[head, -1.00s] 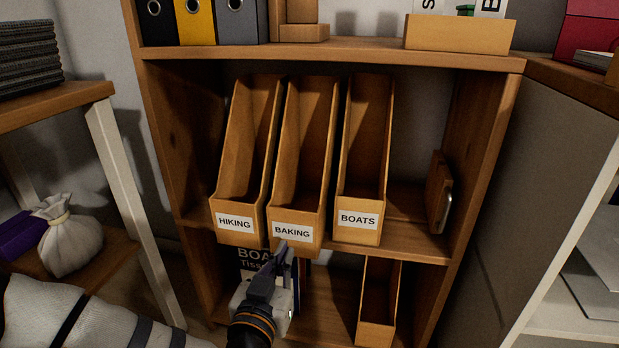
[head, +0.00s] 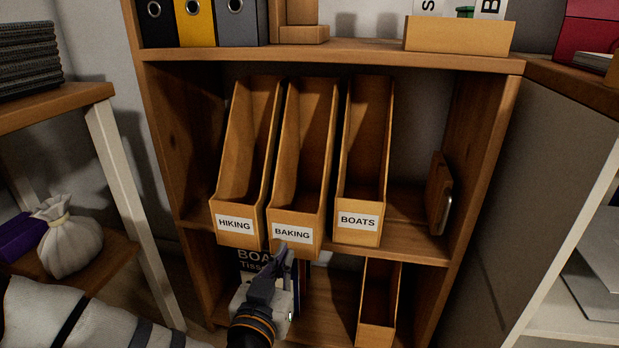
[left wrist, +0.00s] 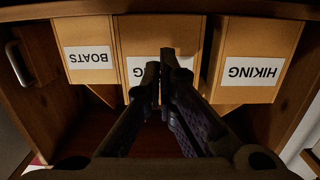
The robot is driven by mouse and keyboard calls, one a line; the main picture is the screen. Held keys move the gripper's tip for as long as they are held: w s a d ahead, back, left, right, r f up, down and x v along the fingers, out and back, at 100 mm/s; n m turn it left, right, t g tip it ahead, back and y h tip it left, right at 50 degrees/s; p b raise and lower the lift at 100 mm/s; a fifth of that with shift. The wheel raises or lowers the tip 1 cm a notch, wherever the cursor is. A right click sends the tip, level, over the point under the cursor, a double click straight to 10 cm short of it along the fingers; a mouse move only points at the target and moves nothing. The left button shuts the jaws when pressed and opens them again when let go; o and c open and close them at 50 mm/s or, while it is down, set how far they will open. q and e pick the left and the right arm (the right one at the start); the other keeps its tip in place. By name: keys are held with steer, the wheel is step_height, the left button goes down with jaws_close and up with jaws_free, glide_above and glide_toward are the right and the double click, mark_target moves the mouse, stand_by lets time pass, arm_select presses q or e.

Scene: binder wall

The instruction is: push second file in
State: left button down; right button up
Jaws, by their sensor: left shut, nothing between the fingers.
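Three wooden magazine files stand on the middle shelf in the head view: HIKING (head: 236,225) at left, BAKING (head: 293,232) in the middle, and BOATS (head: 358,222) at right. The BAKING file sticks out furthest, past the shelf edge. My left gripper (head: 281,252) is shut and empty, its tips at the lower front of the BAKING file. In the left wrist view the shut fingers (left wrist: 167,62) cover part of the BAKING label (left wrist: 139,68), between BOATS (left wrist: 90,58) and HIKING (left wrist: 252,72). I cannot tell whether the tips touch the file. My right gripper does not show.
Another empty file (head: 378,300) and books (head: 256,258) stand on the shelf below. A side table with a white sack (head: 68,235) is at left.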

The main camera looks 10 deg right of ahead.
mark_target(292, 238)
arm_select(q)
steer(key=shift+r+b+x, duration=0.15)
steer(key=shift+b+x, duration=0.95)
steer(key=shift+x, duration=1.35)
steer(key=shift+r+b+x, duration=0.15)
steer(key=shift+b+x, duration=0.9)
steer(key=shift+x, duration=1.4)
steer(key=shift+s+a+r+p, duration=0.2)
steer(key=shift+s+a+p, duration=0.05)
steer(key=shift+s+p, duration=0.45)
steer(key=shift+s+a+p, duration=0.2)
steer(key=shift+s+p, duration=0.35)
steer(key=shift+s, duration=0.05)
steer(key=shift+p+v, duration=0.7)
steer(key=shift+v, duration=0.2)
steer(key=shift+s+a+f, duration=0.1)
steer(key=shift+s+f, duration=0.2)
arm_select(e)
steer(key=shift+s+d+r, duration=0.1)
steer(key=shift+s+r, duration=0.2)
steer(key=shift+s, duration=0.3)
